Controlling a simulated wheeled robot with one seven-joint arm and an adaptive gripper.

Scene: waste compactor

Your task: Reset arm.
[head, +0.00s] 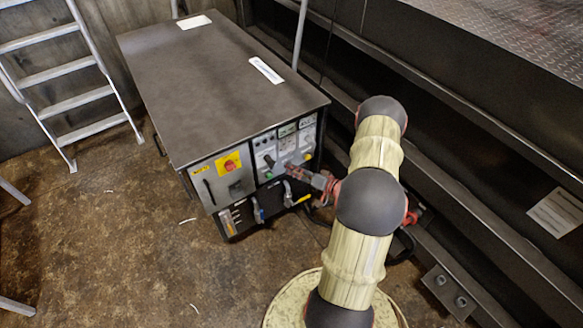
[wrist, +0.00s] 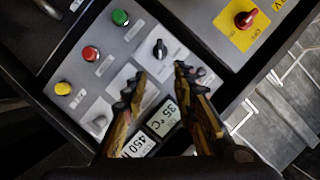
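My arm reaches from the bottom right to the control panel on the front of a dark machine cabinet (head: 220,85). My gripper (head: 290,170) is in front of the panel in the head view. In the wrist view my gripper (wrist: 155,85) has its two fingers apart with nothing between them. The control panel (wrist: 110,65) carries a black rotary knob (wrist: 160,49) just beyond the fingertips. A green button (wrist: 120,17), a red button (wrist: 90,53) and a yellow button (wrist: 62,88) lie to the left. Contact with the panel cannot be told.
A red switch on a yellow plate (wrist: 245,20) is at the upper right of the wrist view. Digital displays (wrist: 163,116) sit between the fingers. A ladder (head: 70,80) stands at the left, and a dark metal structure (head: 470,130) runs along the right. The floor (head: 110,230) at left is mostly clear.

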